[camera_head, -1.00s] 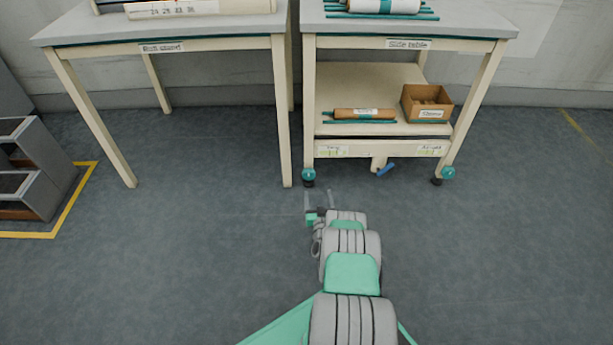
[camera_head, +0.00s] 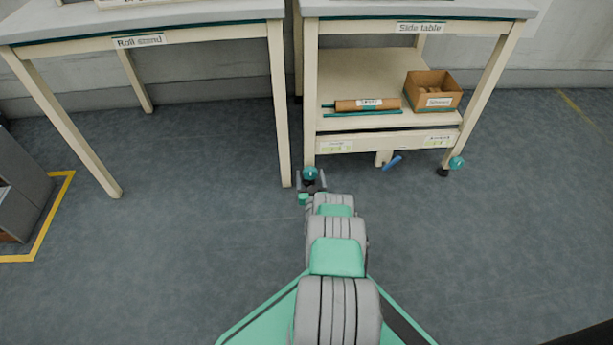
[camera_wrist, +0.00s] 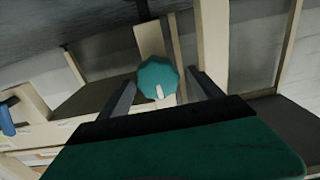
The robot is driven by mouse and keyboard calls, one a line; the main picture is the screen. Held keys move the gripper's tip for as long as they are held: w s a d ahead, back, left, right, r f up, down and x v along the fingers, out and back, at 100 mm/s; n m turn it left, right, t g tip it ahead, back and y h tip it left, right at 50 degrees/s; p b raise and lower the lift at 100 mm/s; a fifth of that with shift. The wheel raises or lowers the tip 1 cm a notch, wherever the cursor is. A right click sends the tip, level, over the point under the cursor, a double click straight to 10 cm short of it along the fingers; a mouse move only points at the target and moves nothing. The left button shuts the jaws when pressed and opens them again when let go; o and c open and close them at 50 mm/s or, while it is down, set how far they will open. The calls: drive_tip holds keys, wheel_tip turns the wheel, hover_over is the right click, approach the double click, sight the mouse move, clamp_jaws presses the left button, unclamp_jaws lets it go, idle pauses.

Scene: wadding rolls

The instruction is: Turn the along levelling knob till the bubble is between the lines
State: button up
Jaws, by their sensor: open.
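The side table (camera_head: 335,135) has a teal knob (camera_head: 310,173) at the foot of its left front leg and another teal knob (camera_head: 456,162) at its right front leg. My gripper (camera_head: 311,183) is open at the left knob. In the wrist view the faceted teal knob (camera_wrist: 158,78), with a white mark, shows between my two spread fingertips; I cannot tell whether they touch it. A left label (camera_head: 334,146) and a right label (camera_head: 438,141) with yellow-green patches are on the lower front rail. Their writing and any bubble are too small to read.
A blue-ended lever (camera_head: 392,163) hangs under the side table. A brown roll (camera_head: 368,104) and a cardboard box (camera_head: 432,92) lie on its shelf. The roll stand table (camera_head: 140,40) is close on the left. A grey bin unit (camera_head: 25,190) stands far left. The floor between is clear.

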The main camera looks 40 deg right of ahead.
drive_tip(key=shift+s+d, duration=0.1)
drive_tip(key=shift+c, duration=0.7)
drive_tip(key=c, duration=1.2)
